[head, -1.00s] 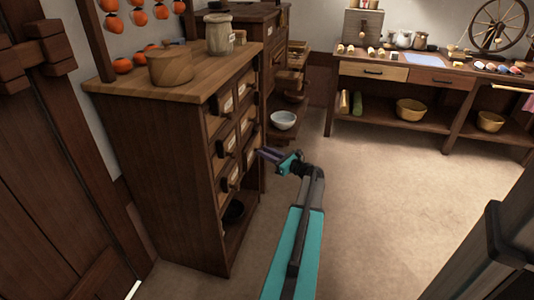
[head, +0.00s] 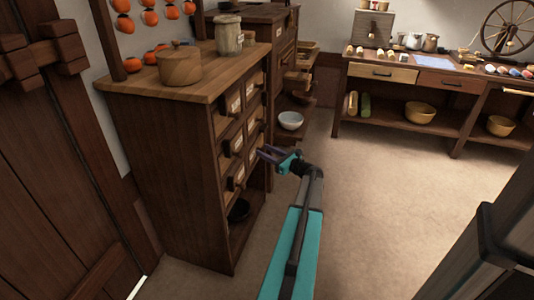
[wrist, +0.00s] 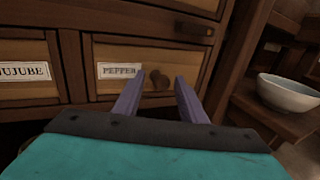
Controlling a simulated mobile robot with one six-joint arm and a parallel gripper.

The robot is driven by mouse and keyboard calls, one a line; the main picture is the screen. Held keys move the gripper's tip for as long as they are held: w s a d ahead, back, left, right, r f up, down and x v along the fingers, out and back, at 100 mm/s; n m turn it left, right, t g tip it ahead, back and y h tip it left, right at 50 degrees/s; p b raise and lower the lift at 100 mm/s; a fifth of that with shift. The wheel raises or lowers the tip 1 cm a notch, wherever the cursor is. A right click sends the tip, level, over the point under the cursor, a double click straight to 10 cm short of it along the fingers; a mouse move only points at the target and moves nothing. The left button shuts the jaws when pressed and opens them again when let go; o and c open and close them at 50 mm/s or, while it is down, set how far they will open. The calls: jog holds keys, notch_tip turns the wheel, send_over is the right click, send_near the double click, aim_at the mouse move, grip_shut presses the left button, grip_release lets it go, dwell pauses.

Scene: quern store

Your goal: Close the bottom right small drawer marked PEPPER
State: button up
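The small drawer marked PEPPER (wrist: 105,84) has a light wooden front, a white label and a dark round knob (wrist: 159,80). It is right of the JUJUBE drawer (wrist: 25,73) in the wrist view. I cannot clearly tell how far it stands out from the cabinet. My gripper (wrist: 158,77) is open and empty, pointing at the drawer front. The knob shows between its two purple fingertips; contact cannot be made out. In the head view my gripper (head: 263,153) is beside the lower right drawers of the cabinet (head: 165,150) and partly hides them.
A lidded wooden pot (head: 180,66) and a jar (head: 228,37) stand on the cabinet top. A pale bowl (head: 290,120) sits on a low shelf beyond it. A workbench (head: 410,75) is at the back. The floor (head: 390,190) to the right is clear.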

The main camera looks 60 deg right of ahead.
jog(key=shift+s, duration=0.2)
jog(key=s+a+p, duration=0.2)
jog(key=s+p, duration=0.1)
jog(key=s, duration=1)
jog(key=shift+s, duration=0.15)
dwell(0.4)
